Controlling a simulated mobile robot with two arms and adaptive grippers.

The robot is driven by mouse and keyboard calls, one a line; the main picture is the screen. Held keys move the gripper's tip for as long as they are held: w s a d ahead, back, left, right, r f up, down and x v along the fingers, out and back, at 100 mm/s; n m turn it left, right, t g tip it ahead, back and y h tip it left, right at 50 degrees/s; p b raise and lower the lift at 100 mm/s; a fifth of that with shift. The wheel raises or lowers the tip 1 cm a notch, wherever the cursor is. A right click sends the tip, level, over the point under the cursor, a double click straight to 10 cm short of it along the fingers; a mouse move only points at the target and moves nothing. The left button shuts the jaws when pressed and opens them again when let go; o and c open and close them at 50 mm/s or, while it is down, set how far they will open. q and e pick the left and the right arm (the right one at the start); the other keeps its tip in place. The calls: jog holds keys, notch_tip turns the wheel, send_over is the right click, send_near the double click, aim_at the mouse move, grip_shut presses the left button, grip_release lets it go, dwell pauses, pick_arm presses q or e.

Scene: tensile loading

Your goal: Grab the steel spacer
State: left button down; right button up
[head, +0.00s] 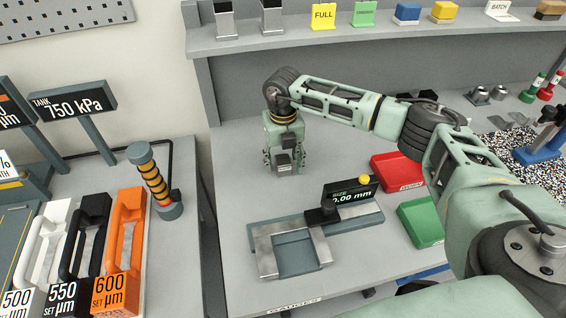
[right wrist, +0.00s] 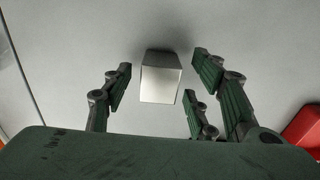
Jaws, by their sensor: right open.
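A steel spacer (right wrist: 161,80), a small block with a bright face and a darker top end, shows in the right wrist view against a plain grey surface. My right gripper (right wrist: 159,86) is open, with fingers on both sides of the block and visible gaps to it. In the head view my right gripper (head: 283,164) points down over the grey bench, behind the measuring gauge. The gripper body largely hides the spacer there, and I cannot tell its height above the bench. My left gripper is in neither view.
The gauge (head: 262,247) with a black size display (head: 350,190) stands in front of the gripper. A red tray (head: 394,171) and a green tray (head: 420,222) lie to the right. A shelf (head: 300,38) runs behind. The bench left of the gripper is clear.

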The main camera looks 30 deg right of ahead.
jog(key=shift+c, duration=0.5)
grip_shut()
jog(key=shift+w, duration=0.1)
